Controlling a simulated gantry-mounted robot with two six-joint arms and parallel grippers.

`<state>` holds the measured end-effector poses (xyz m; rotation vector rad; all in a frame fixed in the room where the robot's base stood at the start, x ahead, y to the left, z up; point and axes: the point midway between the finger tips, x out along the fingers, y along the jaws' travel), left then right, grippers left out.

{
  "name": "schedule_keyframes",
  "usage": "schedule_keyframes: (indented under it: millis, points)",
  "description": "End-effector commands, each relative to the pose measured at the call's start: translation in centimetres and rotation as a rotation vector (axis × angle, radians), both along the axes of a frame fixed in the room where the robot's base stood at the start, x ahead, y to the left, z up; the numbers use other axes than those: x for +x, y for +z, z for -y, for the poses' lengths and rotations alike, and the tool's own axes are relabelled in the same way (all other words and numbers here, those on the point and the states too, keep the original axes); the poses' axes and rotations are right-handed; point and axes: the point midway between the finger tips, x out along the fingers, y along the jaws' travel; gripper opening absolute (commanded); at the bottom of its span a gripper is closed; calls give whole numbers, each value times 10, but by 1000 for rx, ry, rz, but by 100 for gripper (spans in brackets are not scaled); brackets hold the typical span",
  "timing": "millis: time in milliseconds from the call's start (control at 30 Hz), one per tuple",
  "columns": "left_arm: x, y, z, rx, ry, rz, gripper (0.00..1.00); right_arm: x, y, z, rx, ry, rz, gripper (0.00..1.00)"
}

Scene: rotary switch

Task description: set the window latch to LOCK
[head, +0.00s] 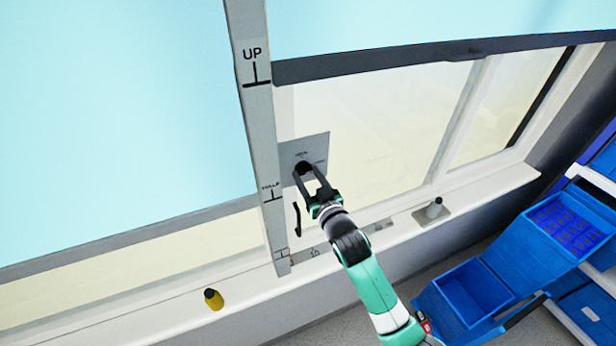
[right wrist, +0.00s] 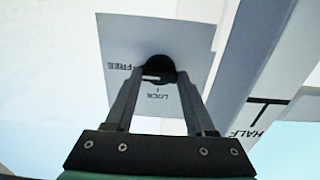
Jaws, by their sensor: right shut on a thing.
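The window latch is a dark round knob (right wrist: 159,66) on a grey plate (right wrist: 112,40). In the right wrist view the plate carries the word FREE at the left of the knob and LOCK below it, both upside down or turned. The plate (head: 315,146) also shows in the head view, beside the white window post. My right gripper (head: 304,172) is shut on the knob, one finger on each side (right wrist: 158,80). A small light patch shows on the knob; I cannot tell which label it points at. My left gripper is not in view.
The white post (head: 260,130) with UP and HALF marks stands just left of the plate. A black handle (head: 297,219) hangs below it. Blue bins (head: 472,290) are at the lower right.

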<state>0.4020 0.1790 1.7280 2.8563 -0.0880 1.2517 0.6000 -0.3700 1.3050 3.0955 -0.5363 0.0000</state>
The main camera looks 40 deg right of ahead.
Motion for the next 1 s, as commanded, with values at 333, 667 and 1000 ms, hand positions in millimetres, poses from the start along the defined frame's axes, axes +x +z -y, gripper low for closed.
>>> schedule_keyframes:
  millis: [333,667,1000]
  points:
    - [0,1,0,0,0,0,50,0,0,0,-19,0,-7,0]
    - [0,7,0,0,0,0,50,0,1,0,-169,0,-61,0]
    - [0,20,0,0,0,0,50,0,2,0,-460,0,-164,0]
